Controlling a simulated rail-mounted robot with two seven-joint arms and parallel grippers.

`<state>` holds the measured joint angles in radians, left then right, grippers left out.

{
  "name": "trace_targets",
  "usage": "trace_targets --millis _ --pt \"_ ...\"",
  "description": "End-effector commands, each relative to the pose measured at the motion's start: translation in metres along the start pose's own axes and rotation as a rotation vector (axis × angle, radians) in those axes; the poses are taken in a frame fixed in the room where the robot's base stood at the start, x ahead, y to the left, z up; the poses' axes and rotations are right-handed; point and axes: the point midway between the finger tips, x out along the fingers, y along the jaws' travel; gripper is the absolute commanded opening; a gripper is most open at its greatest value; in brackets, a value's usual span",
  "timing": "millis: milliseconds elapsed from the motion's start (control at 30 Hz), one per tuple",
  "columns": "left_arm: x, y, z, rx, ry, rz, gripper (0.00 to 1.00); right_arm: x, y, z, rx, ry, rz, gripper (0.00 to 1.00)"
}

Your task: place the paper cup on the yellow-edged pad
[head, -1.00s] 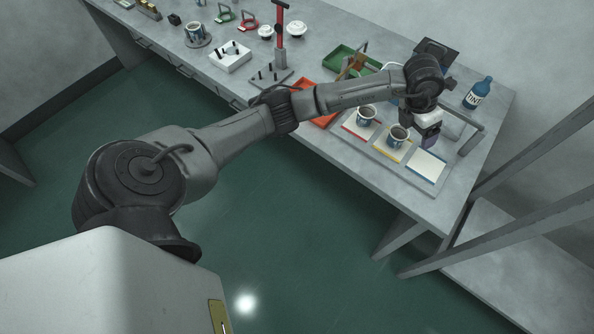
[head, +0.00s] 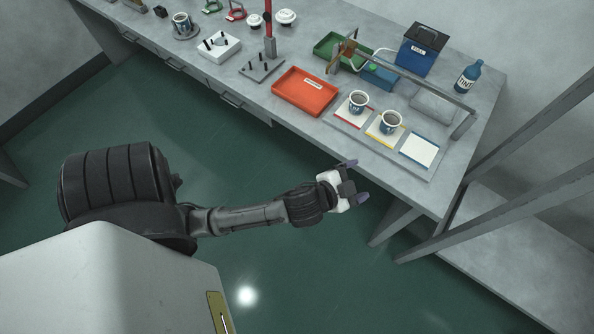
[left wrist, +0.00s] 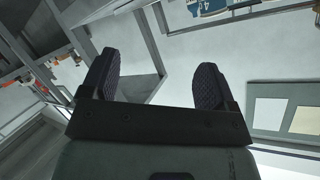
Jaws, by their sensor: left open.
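A paper cup (head: 390,122), white-rimmed with a dark blue band, stands upright on the yellow-edged pad (head: 373,131) in the head view. A similar cup (head: 357,102) stands upright on the red-edged pad (head: 343,117) to its left. A blue-edged pad (head: 419,150) to the right is bare. My left gripper (head: 357,181) is open and empty, in front of the bench edge and well apart from the cups. Its two dark fingers (left wrist: 152,82) are spread in the left wrist view with nothing between them. My right gripper is not in view.
An orange tray (head: 305,92) lies left of the pads. Behind them are a green tray (head: 340,50), a dark blue bin (head: 418,50), a blue bottle (head: 468,77) and a grey rail (head: 425,83). The floor before the bench is clear.

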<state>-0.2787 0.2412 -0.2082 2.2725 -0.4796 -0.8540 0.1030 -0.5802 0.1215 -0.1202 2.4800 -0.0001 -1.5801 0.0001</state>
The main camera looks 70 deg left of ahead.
Motion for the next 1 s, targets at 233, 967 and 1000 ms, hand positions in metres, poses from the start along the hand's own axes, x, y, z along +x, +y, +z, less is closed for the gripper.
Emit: trace_targets --millis 233,967,1000 --pt "-0.092 0.047 0.097 -0.183 -0.558 0.271 0.81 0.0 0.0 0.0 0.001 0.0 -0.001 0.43" --pt "-0.158 0.071 0.127 -0.229 -0.828 0.463 0.81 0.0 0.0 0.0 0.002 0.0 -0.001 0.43" --pt "-0.158 0.071 0.127 -0.229 -0.828 0.463 0.81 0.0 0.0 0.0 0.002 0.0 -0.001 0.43"
